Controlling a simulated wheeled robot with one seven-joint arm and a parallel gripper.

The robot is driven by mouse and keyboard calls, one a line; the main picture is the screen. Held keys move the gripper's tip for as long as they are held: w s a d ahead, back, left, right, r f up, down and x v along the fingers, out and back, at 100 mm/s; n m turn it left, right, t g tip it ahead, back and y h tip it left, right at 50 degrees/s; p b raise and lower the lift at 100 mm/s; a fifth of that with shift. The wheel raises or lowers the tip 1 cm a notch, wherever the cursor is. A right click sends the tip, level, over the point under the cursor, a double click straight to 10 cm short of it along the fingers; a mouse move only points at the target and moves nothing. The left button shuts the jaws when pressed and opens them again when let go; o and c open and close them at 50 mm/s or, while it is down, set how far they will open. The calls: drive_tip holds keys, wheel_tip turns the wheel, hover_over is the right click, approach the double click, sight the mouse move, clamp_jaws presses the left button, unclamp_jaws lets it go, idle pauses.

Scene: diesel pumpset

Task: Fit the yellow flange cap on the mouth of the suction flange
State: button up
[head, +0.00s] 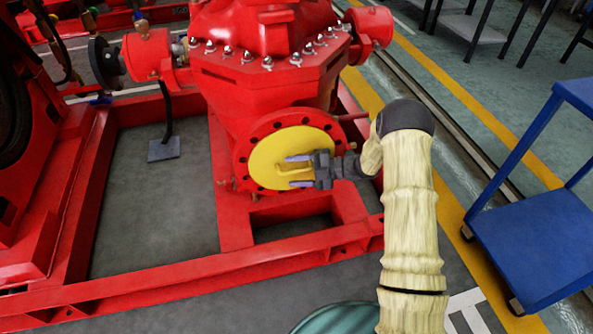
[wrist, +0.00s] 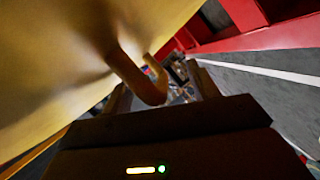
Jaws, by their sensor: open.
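The yellow flange cap (head: 269,151) is a round disc over the mouth of the red suction flange (head: 242,163) on the pump. The red ring with its bolt holes shows around the cap; I cannot tell whether the cap is fully seated. My gripper (head: 290,171) is in front of the cap, its fingers pointing left, open. In the wrist view the cap (wrist: 60,60) fills the upper left, and its bent handle (wrist: 135,75) reaches between the fingers (wrist: 160,92) of my open gripper. Any contact between fingers and handle is unclear.
The red pump casing (head: 270,85) rises above the flange. The red base frame (head: 200,272) runs below it. A blue cart (head: 535,240) stands at the right. A teal round object (head: 335,318) is at the bottom edge. Grey floor lies inside the frame.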

sight(303, 170)
drive_tip(key=shift+d, duration=0.1)
drive_tip(key=shift+p+v, duration=1.05)
drive_tip(key=shift+v, duration=2.65)
drive_tip(key=shift+s+d+p, duration=0.25)
drive_tip(key=shift+s+p, duration=0.15)
drive_tip(key=shift+s, duration=0.55)
drive_tip(key=shift+s+d+p, duration=0.25)
drive_tip(key=shift+s+p, duration=0.2)
drive_tip(key=shift+s, duration=0.5)
drive_tip(key=shift+s+d+p, duration=0.3)
drive_tip(key=shift+s+p, duration=0.1)
drive_tip(key=shift+s, duration=0.55)
